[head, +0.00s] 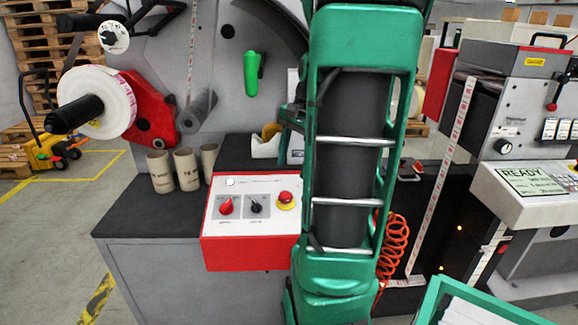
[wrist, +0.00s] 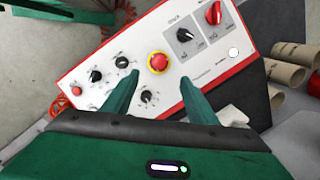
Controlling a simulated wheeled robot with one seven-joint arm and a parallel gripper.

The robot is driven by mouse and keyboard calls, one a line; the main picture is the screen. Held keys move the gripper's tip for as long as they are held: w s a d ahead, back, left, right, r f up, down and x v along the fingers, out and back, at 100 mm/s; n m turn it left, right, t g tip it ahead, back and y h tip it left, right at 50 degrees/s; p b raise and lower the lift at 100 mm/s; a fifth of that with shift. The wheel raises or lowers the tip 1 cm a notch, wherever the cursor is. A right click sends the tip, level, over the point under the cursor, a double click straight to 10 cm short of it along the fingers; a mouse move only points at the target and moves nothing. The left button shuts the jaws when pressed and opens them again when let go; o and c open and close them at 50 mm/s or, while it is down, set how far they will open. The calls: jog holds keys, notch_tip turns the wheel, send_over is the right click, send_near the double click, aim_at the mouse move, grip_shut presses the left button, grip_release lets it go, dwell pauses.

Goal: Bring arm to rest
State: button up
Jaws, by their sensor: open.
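My gripper (wrist: 157,78) shows in the wrist view with its two green fingers apart and nothing between them. It is over the white control panel with red edges (wrist: 208,68), and the red emergency button (wrist: 159,62) appears just beyond the fingertips. I cannot tell whether the fingers touch the panel. In the head view, my green arm stands upright in the middle and hides part of the same control panel (head: 240,248). The gripper itself cannot be made out there.
Several cardboard cores (head: 187,169) stand on the dark bench top (head: 125,213) to the left. A label roll (head: 97,102) sits on a spindle behind them. A coiled orange hose (head: 393,245) hangs right of my arm. A display console (head: 530,186) is at the right.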

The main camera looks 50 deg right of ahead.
jog(key=shift+a, duration=0.1)
dwell(0.3)
jog(key=s+a+f+n+g, duration=0.1)
jog(key=s+a+f+n, duration=0.1)
jog(key=s+a+n, duration=0.3)
jog(key=s+a+f+n+g, duration=0.1)
jog(key=s+a+f+n, duration=0.2)
jog(key=a, duration=1)
jog(key=s+n, duration=0.3)
jog(key=s, duration=0.1)
jog(key=shift+a+f+n+h, duration=0.15)
jog(key=shift+a+n+h, duration=0.15)
jog(key=shift+w+f, duration=0.25)
jog(key=shift+w, duration=0.3)
